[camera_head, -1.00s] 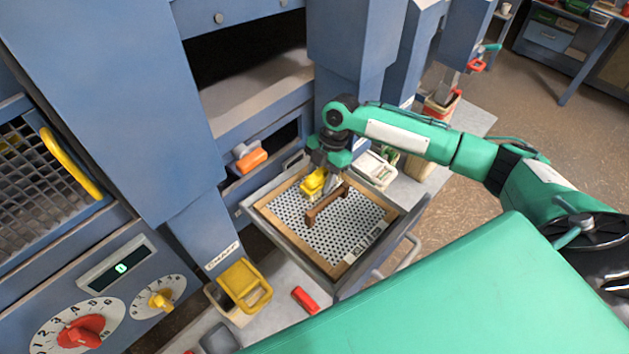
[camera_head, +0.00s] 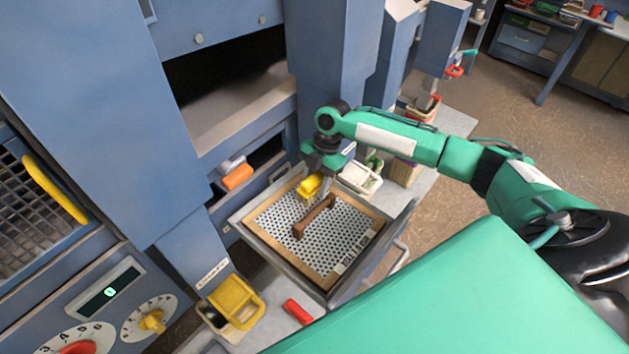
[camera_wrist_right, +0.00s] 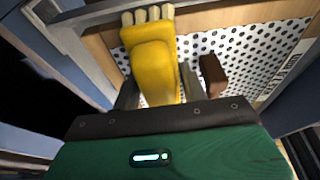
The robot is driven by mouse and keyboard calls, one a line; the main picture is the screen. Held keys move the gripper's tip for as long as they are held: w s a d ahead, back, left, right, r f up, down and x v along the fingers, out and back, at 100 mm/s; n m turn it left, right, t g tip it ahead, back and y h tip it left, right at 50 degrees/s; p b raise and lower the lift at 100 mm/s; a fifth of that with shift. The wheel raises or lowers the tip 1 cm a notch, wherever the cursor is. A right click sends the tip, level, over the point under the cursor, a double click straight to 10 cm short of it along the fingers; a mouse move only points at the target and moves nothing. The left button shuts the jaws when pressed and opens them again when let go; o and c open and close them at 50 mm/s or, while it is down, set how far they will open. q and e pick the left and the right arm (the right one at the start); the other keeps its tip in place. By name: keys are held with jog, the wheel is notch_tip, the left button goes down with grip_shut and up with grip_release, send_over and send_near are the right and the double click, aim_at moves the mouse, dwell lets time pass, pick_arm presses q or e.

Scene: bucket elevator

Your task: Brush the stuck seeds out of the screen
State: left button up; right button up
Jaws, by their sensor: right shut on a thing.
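The screen (camera_head: 345,228) is a white perforated sheet in a wooden frame, lying in a grey drawer-like tray in front of the blue machine. It also shows in the right wrist view (camera_wrist_right: 235,50). My right gripper (camera_head: 318,183) is shut on a yellow brush (camera_head: 309,186) over the screen's far left part. In the right wrist view the brush (camera_wrist_right: 153,65) has pale bristle tufts pointing away from the gripper. A brown bar (camera_head: 314,216) stands across the screen beside the gripper. I cannot make out individual seeds in the holes. My left gripper is not in view.
A yellow-flapped bin (camera_head: 236,302) and a red object (camera_head: 298,312) sit at the screen's near left. A white container (camera_head: 361,178) stands behind the tray. An orange handle (camera_head: 237,177) sticks out of the machine. Dials line the lower left.

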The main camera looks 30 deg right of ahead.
aim_at(305, 185)
jog(key=shift+s+a+r+p, duration=0.1)
jog(key=shift+s+a+p, duration=0.1)
jog(key=shift+a+p, duration=0.25)
jog(key=shift+s+a+p, duration=0.2)
jog(key=shift+a+p, duration=0.05)
jog(key=shift+a, duration=0.25)
jog(key=shift+s+a, duration=0.15)
jog(key=shift+a, duration=0.4)
jog(key=shift+s+a+p, duration=0.35)
jog(key=shift+a+p, duration=0.35)
jog(key=shift+a, duration=0.2)
jog(key=shift+s+a, duration=0.25)
jog(key=shift+a, duration=0.4)
jog(key=shift+s+a+p, duration=0.3)
jog(key=shift+a+p, duration=0.35)
jog(key=shift+p, duration=0.05)
jog(key=shift+s+a+p, duration=0.3)
jog(key=shift+a+p, duration=0.05)
jog(key=shift+a, duration=0.6)
jog(key=shift+s+a+r+p, duration=0.1)
jog(key=shift+s+a+p, duration=0.15)
jog(key=shift+a, duration=0.15)
jog(key=shift+s+a+r+p, duration=0.1)
jog(key=shift+a+p, duration=0.15)
jog(key=shift+a, duration=0.15)
jog(key=shift+s+a+p, duration=0.2)
jog(key=shift+a+p, duration=0.1)
jog(key=shift+a, duration=0.55)
